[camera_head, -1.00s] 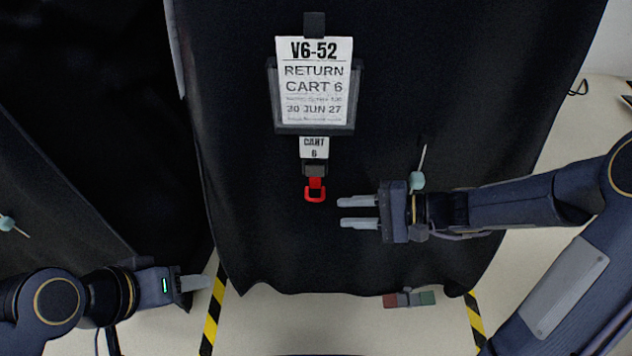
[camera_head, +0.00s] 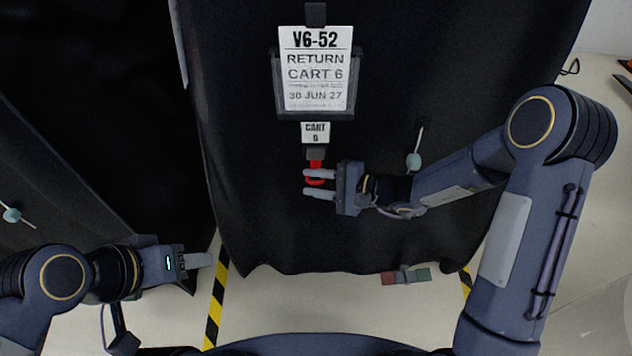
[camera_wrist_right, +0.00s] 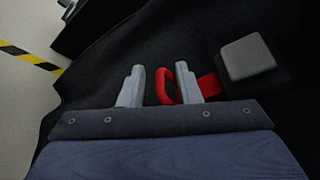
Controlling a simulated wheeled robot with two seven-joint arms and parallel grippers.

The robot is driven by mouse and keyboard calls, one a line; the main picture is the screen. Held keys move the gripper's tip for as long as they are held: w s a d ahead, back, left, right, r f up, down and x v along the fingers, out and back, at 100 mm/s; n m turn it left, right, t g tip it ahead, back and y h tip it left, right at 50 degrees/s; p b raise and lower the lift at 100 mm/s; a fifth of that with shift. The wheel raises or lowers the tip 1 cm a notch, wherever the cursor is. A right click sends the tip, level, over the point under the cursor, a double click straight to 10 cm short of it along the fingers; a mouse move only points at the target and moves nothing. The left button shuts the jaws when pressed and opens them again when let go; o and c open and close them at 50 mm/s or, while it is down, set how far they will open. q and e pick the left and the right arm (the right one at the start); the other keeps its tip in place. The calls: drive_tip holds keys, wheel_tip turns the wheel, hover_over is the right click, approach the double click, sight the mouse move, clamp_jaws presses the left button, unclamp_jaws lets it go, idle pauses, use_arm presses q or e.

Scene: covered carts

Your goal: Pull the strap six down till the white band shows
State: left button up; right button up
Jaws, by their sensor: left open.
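The strap of cart 6 hangs on the black cover below a white tag reading "CART 6" (camera_head: 315,132). It has a dark buckle (camera_head: 315,153) and a red strap with a red loop (camera_head: 317,165) at its lower end. My right gripper (camera_head: 319,183) is open at the loop, one finger crossing in front of it. In the right wrist view the red loop (camera_wrist_right: 164,88) shows partly between the open fingers, beside a grey buckle block (camera_wrist_right: 247,57). No white band is visible on the strap. My left gripper (camera_head: 212,260) is open and empty at lower left, away from the strap.
A sign reading "RETURN CART 6" (camera_head: 316,70) hangs above the strap. A light-blue toggle on a cord (camera_head: 414,160) hangs to the right. A red and green piece (camera_head: 405,276) sits at the cover's bottom edge. Another dark cover stands at left.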

clamp_jaws()
idle(0.3)
wheel_tip(320, 180, down, 11)
drive_tip(key=b, duration=1.1)
drive_tip(key=shift+b, duration=0.35)
unclamp_jaws()
drive_tip(key=shift+r, duration=0.15)
